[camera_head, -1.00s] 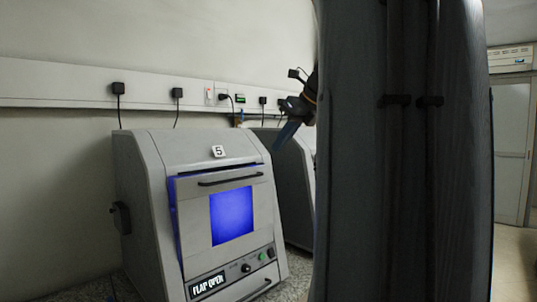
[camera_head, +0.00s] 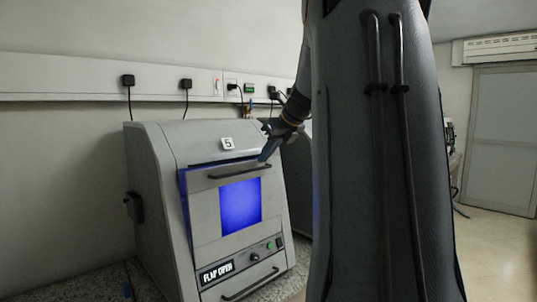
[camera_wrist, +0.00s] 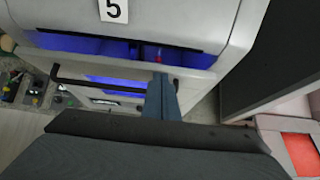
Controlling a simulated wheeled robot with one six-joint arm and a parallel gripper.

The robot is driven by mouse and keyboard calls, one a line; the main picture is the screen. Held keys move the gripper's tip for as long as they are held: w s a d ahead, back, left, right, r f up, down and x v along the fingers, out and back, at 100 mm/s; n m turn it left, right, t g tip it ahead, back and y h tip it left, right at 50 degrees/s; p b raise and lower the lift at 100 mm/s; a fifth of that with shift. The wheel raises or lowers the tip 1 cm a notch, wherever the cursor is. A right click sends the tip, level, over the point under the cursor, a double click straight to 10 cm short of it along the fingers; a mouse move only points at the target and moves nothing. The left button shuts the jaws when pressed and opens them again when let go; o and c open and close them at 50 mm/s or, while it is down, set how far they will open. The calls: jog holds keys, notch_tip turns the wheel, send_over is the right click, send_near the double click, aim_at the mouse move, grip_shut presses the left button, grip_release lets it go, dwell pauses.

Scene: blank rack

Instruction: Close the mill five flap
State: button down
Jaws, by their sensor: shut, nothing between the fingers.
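The mill marked 5 (camera_head: 165,165) is a grey machine on a speckled counter. Its flap (camera_head: 205,195), with a blue glowing window (camera_head: 240,206) and a dark bar handle (camera_head: 240,172), stands slightly ajar, with blue light along its left edge. The display (camera_head: 217,272) reads FLAP OPEN. My gripper (camera_head: 264,157) is shut and empty, beside the right end of the handle; I cannot tell if it touches.
Another grey machine (camera_head: 298,165) stands right of the mill, mostly hidden by my arm. A wall rail with plugs (camera_head: 60,83) runs behind. A door (camera_head: 502,140) and open floor (camera_head: 490,245) lie at right. The wrist view shows a red panel (camera_wrist: 300,152) at lower right.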

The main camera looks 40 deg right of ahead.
jog(key=w+p, duration=0.2)
jog(key=w, duration=0.1)
jog(key=shift+a, duration=0.15)
dwell(0.4)
